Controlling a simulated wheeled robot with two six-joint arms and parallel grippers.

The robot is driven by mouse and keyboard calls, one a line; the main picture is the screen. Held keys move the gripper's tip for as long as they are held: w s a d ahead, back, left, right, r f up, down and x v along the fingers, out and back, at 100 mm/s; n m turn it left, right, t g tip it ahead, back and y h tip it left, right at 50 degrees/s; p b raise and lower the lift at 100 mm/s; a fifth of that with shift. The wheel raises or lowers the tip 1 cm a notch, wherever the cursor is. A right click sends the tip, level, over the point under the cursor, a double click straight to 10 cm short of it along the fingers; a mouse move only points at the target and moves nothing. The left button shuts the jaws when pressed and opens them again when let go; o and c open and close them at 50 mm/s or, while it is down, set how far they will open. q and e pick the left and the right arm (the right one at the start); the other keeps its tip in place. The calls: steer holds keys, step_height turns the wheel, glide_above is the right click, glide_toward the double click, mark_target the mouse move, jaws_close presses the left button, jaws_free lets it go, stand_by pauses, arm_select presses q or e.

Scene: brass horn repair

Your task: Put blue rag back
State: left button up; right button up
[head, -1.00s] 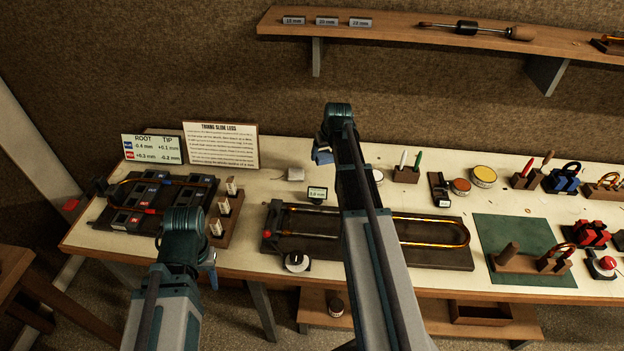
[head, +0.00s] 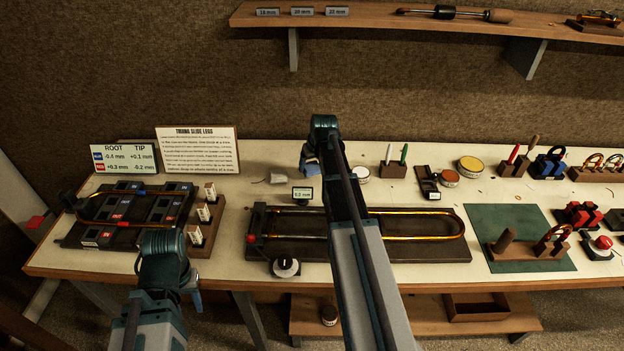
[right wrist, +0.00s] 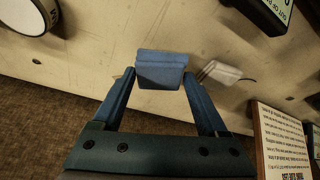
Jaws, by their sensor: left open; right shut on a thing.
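In the right wrist view, a small blue block-like folded rag (right wrist: 161,68) sits between the fingertips of my right gripper (right wrist: 160,82), which is shut on it. It is over the bench top. In the head view my right gripper (head: 309,164) hangs over the back part of the bench, right of the white instruction sign; the arm partly hides what lies behind it. My left gripper (head: 194,287) is open and low at the bench's front edge, mostly hidden by its own wrist.
A small white object (head: 277,178) lies left of my right gripper. A slide rig with brass tubes (head: 420,237) fills the bench's middle. A sign (head: 197,150) and a small display (head: 302,194) stand nearby. A green mat (head: 480,225) is at right, with a shelf (head: 370,17) above.

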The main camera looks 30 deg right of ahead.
mark_target(313, 169)
steer(key=shift+f+b, duration=1.95)
steer(key=shift+r, duration=0.15)
steer(key=o, duration=1.1)
